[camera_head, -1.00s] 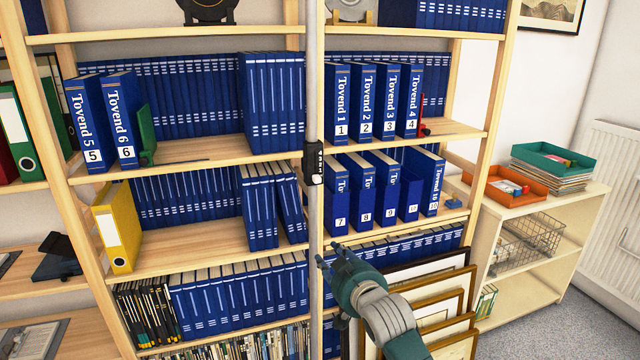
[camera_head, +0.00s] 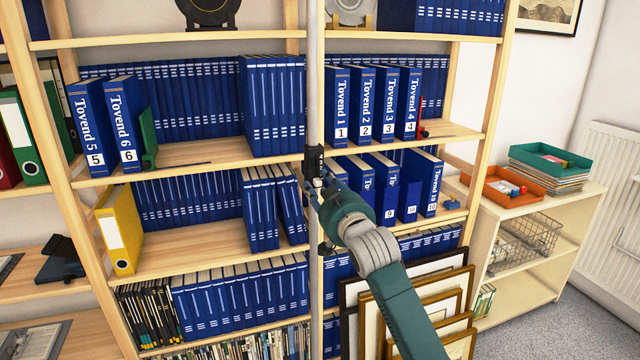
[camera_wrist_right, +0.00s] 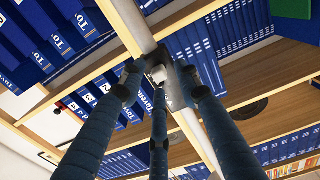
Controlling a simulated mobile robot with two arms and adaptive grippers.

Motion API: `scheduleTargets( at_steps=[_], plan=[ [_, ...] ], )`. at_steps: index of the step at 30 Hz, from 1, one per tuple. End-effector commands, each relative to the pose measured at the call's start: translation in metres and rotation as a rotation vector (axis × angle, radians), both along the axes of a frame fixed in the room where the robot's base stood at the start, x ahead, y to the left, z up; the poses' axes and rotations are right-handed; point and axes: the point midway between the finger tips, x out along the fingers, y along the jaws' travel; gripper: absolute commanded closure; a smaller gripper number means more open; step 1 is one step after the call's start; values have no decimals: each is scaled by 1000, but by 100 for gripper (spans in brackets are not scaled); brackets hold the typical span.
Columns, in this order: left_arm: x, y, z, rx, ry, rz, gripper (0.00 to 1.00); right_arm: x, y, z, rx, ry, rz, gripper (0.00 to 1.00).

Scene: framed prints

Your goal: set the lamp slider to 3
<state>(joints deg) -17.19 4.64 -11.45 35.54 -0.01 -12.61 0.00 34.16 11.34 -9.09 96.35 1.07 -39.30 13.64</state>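The slider (camera_head: 313,160) is a small black block on a pale upright pole (camera_head: 314,80) in front of the shelves. It sits level with the shelf board under the Tovend 1 to 4 binders. My right gripper (camera_head: 322,188) is at the slider's lower end and partly hides it. In the right wrist view a small pale knob (camera_wrist_right: 158,73) lies between my right gripper's spread fingers (camera_wrist_right: 160,88). Gaps show between the side fingers and the knob; contact of the middle finger is unclear. No scale is readable on the pole. My left gripper is not in view.
Blue binders, among them Tovend 3 (camera_head: 386,103), stand close behind the pole. Framed prints (camera_head: 405,270) lean at the lower right beside my right arm. A low cabinet (camera_head: 540,205) with trays stands at the right. A yellow binder (camera_head: 120,230) stands at the left.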

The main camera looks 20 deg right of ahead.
Motion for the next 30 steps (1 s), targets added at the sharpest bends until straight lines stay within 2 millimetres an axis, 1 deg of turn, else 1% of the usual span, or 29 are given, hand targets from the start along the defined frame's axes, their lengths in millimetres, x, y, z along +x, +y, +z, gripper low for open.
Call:
scheduleTargets(
  at_steps=[1, 4, 12, 13, 17, 18, 25, 28, 30],
  plan=[
    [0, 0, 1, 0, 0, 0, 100, 4, 0, 1, 0, -1, 0, 67],
    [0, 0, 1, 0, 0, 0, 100, 8, 0, 0, 0, 0, 0, 67],
    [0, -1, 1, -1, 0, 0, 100, 9, 1, 0, -1, 0, 0, 67],
    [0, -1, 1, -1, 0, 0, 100, 9, 1, 0, -1, 0, 0, 71],
    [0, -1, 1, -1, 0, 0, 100, 9, 1, 0, 0, 0, 0, 97],
    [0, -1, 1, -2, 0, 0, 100, 9, 1, 0, 0, 0, 1, 100],
    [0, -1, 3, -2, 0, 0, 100, 9, 1, 2, 0, -1, 1, 100],
    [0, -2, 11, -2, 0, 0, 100, 9, 1, 12, 0, -2, 1, 100],
    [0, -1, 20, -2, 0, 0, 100, 9, 1, 23, 0, -3, 1, 100]
  ],
)
